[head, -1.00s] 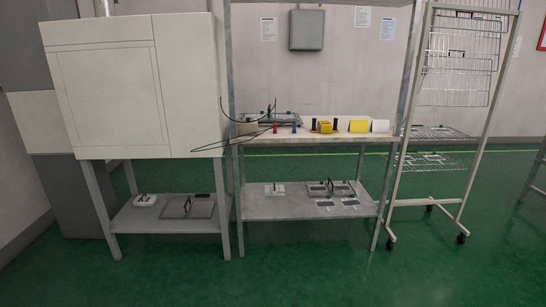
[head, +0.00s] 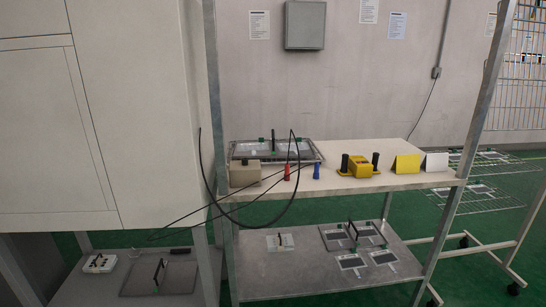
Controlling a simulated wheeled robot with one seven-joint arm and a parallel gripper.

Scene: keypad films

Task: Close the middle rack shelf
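The white wheeled rack (head: 530,215) stands at the right, cut off by the picture's edge. Its upper wire shelf or shelves (head: 525,85) stand upright as a grid. Below, one wire shelf (head: 520,168) lies out flat with small framed pieces on it. Another flat wire shelf (head: 495,202) lies just under it and also bears a framed piece. The full stack does not show, so I cannot tell for sure which shelf is the middle one. My gripper is not in view.
A grey-framed bench (head: 400,180) stands in front of me, with a yellow device (head: 361,168), handles and cables on top and frames on its lower shelf (head: 300,285). A large white cabinet (head: 130,110) fills the left. Green floor shows around the rack's feet.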

